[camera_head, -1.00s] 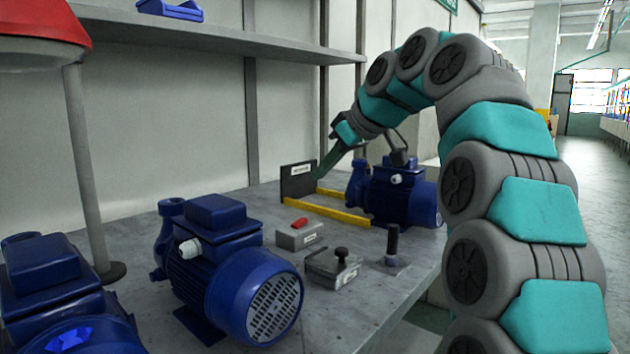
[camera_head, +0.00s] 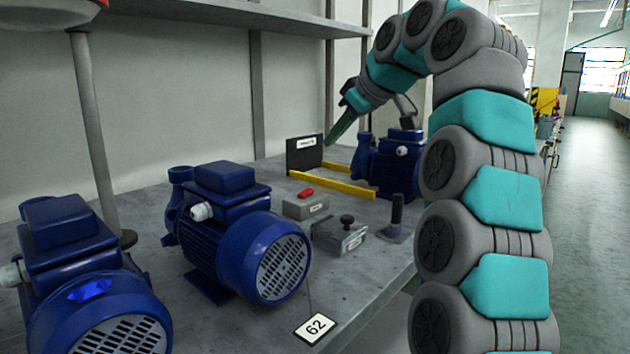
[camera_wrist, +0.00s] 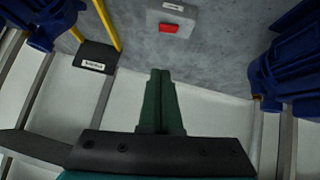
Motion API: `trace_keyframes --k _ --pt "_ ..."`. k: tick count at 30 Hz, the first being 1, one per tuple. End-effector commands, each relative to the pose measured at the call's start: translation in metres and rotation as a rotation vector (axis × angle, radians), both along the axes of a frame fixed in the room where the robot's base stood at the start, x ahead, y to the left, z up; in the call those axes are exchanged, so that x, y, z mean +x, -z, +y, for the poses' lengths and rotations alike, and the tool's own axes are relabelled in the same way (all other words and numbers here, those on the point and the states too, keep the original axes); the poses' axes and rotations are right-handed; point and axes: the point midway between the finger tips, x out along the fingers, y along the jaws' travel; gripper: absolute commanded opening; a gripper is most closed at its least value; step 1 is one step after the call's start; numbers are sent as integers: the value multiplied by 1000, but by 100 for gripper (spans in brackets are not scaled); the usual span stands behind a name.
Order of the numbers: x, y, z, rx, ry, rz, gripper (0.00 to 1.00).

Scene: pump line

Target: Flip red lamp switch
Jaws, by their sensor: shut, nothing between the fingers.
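The red switch (camera_head: 305,193) is a red rocker on a small grey box (camera_head: 306,208) on the bench. In the wrist view the red rocker (camera_wrist: 168,28) shows near the top, on its grey box (camera_wrist: 171,15). My gripper (camera_head: 328,143) is shut and empty, by the black labelled plate in the head view, up and to the right of the switch box. In the wrist view its green fingers (camera_wrist: 160,72) are together, apart from the switch and below it in the picture. The lamp's shade (camera_head: 45,14) is cut off at top left; its grey pole (camera_head: 92,140) stands on the bench.
Blue pumps stand at left (camera_head: 85,270), centre (camera_head: 235,235) and back right (camera_head: 385,165). Yellow rails (camera_head: 340,185) and a black labelled plate (camera_head: 304,154) lie behind the switch. A knobbed fixture (camera_head: 340,238) and a dark post (camera_head: 396,212) stand in front. A shelf (camera_head: 220,14) runs above.

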Motion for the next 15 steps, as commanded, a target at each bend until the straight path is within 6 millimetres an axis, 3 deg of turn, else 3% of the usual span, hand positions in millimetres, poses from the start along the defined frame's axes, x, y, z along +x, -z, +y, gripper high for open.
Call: trace_keyframes --k 15 --pt "4 7 3 -2 0 1 0"
